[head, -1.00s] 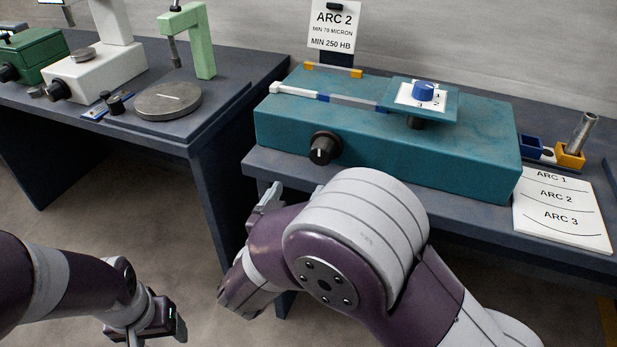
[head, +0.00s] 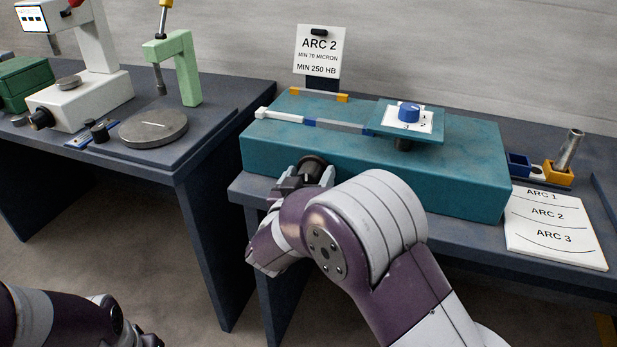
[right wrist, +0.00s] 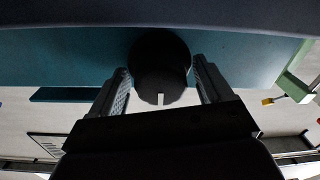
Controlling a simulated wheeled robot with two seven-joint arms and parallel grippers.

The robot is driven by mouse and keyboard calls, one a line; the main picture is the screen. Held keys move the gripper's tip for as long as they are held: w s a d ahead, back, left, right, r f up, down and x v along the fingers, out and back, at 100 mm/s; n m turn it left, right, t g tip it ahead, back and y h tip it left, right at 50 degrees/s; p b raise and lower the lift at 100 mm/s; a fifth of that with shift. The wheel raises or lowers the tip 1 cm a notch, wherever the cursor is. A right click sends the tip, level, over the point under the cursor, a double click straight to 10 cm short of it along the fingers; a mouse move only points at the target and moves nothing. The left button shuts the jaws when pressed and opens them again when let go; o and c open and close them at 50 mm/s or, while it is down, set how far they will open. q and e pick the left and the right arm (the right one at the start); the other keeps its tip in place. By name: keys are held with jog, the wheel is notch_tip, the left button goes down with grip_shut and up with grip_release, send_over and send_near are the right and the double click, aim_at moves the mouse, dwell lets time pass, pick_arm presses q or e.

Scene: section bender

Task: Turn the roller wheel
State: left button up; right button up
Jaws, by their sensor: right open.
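The roller wheel, a black knob with a white mark, sits on the front face of the teal bender (head: 430,185). In the head view the knob (head: 312,168) is partly covered by my right gripper (head: 307,178). In the right wrist view the knob (right wrist: 160,62) lies between the two fingers of that gripper (right wrist: 162,85). The fingers are open, one on each side, with narrow gaps visible beside the knob. My left gripper (head: 148,339) shows only as a dark part at the bottom left; its fingers cannot be made out.
On top of the bender are a blue dial (head: 409,112) and a pale strip (head: 280,117). A sheet of arcs (head: 555,228) and a yellow holder with a metal tube (head: 569,152) are at the right. Another bench (head: 110,155) with instruments stands at the left, across a gap.

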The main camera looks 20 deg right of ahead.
jog(key=c, duration=1)
jog(key=shift+m, duration=0.3)
jog(key=m+b, duration=0.3)
jog(key=m, duration=0.2)
jog(key=shift+f+b, duration=0.2)
jog(key=shift+b, duration=0.15)
jog(key=m+b, duration=0.3)
jog(key=m, duration=0.2)
jog(key=shift+s+d+f+b, duration=0.1)
jog(key=shift+f+b, duration=0.05)
jog(key=shift+b, duration=0.2)
jog(key=m+b, duration=0.7)
jog(key=shift+f+h, duration=0.15)
jog(key=shift+h, duration=0.15)
jog(key=m+b, duration=0.2)
jog(key=m, duration=0.1)
jog(key=shift+b, duration=0.4)
jog(key=shift+m+b, duration=0.6)
jog(key=shift+m, duration=0.3)
